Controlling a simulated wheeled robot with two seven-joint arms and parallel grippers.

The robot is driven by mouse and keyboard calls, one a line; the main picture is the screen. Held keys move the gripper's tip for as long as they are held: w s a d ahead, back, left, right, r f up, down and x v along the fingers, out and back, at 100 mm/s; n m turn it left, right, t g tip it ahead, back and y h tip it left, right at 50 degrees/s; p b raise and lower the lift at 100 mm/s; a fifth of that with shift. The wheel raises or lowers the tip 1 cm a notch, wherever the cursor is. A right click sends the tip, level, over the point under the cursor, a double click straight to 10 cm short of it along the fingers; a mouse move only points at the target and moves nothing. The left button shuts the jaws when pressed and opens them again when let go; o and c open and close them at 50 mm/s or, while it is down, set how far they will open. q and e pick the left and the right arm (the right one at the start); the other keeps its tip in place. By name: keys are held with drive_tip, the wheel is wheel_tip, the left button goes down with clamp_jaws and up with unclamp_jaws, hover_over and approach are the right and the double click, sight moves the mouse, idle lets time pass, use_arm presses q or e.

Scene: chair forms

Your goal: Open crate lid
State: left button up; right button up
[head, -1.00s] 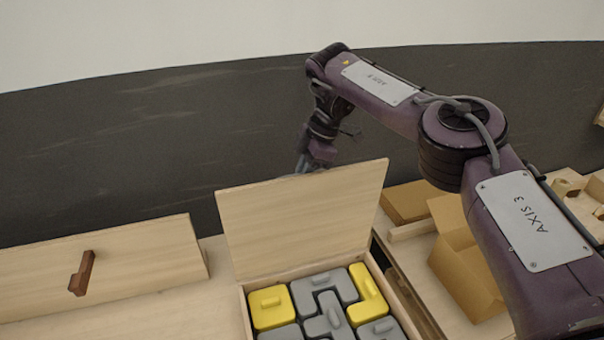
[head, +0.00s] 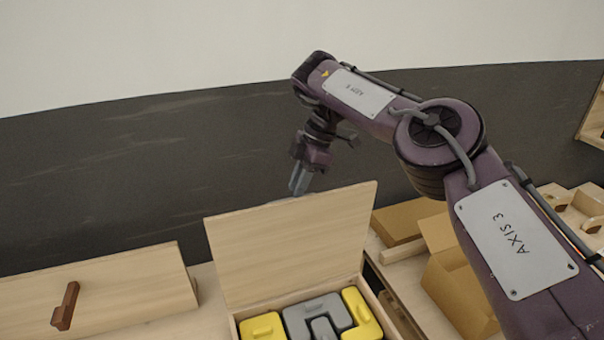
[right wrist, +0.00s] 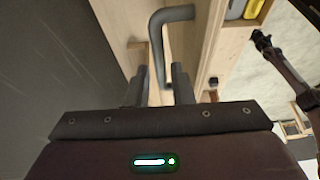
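The wooden crate (head: 233,323) stands at the bottom middle of the head view with its lid (head: 290,240) raised steeply. Grey and yellow blocks (head: 318,313) lie inside. My right gripper (head: 297,192) is behind the lid, its fingertips just above the lid's top edge. In the right wrist view its two fingers (right wrist: 160,75) are apart. A bent grey handle (right wrist: 170,15) on the lid's outer face runs down between them; I cannot tell whether they touch it. A dark gripper, apparently my left one (right wrist: 263,42), shows small at the right; its opening is unclear.
A wooden panel with a brown handle (head: 66,306) is at the left. Open cardboard boxes (head: 455,280) stand right of the crate, under my right arm. Wooden pieces (head: 575,205) lie further right. A dark wall band (head: 130,170) is behind.

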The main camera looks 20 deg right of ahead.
drive_tip(key=shift+v, duration=1.35)
